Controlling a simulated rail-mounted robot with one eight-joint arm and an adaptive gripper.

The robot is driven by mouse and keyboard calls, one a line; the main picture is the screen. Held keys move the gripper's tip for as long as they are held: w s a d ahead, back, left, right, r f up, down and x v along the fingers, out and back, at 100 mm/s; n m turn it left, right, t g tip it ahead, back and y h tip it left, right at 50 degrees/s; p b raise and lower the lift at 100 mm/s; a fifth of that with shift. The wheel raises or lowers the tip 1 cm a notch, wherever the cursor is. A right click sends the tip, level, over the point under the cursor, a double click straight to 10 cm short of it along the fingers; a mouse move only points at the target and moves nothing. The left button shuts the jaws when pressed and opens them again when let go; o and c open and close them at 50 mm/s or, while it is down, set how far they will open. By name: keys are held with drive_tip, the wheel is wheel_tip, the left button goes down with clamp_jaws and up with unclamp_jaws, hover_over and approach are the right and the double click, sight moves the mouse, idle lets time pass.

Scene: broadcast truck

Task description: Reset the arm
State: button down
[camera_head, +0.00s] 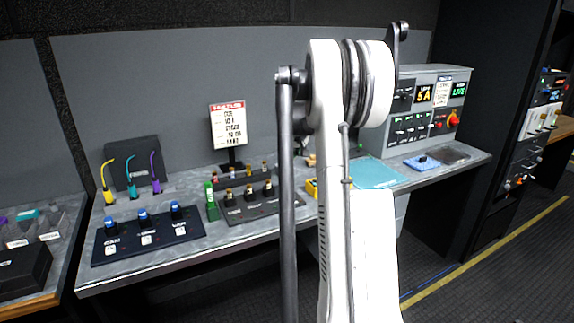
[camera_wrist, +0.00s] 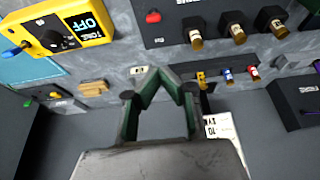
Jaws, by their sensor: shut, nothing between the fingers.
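My white arm (camera_head: 350,230) rises through the middle of the head view, folded at a joint near the top. It hides part of the desk behind it. My gripper (camera_wrist: 162,72) shows in the wrist view, with its dark green fingers meeting at the tips. It is shut and empty. It is in the air over the desk and does not visibly touch anything. The gripper cannot be made out in the head view.
A grey desk (camera_head: 190,253) carries a panel with blue-topped knobs (camera_head: 145,235), a sign (camera_head: 229,126) and a grey equipment rack (camera_head: 425,110). A yellow box (camera_wrist: 62,32) reading OFF and a dark panel with bottle-like knobs (camera_wrist: 240,15) show near my gripper. Dark floor lies at the right.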

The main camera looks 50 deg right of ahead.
drive_tip(key=shift+s+a+r, duration=0.1)
drive_tip(key=shift+s+r, duration=0.1)
drive_tip(key=shift+r, duration=0.1)
idle(0.4)
drive_tip(key=s+a+r+n, duration=0.1)
drive_tip(key=a+r, duration=0.3)
drive_tip(key=a, duration=0.7)
drive_tip(key=a+r+t, duration=0.1)
drive_tip(key=a+r, duration=0.2)
drive_tip(key=a, duration=0.8)
drive_tip(key=s+a+r+n, duration=0.1)
drive_tip(key=a+r, duration=0.3)
drive_tip(key=a, duration=0.8)
drive_tip(key=s+a+n+t+y, duration=0.1)
drive_tip(key=s+a, duration=0.4)
drive_tip(key=a, duration=0.3)
drive_tip(key=s+a+n, duration=0.1)
drive_tip(key=s+a, duration=0.4)
drive_tip(key=a, duration=0.3)
drive_tip(key=s+a+f+n+y, duration=0.1)
drive_tip(key=s+a+f, duration=0.5)
drive_tip(key=s+a, duration=0.3)
drive_tip(key=shift+s+a+f+t, duration=0.25)
drive_tip(key=shift+s+t, duration=0.15)
drive_tip(key=shift+s, duration=0.6)
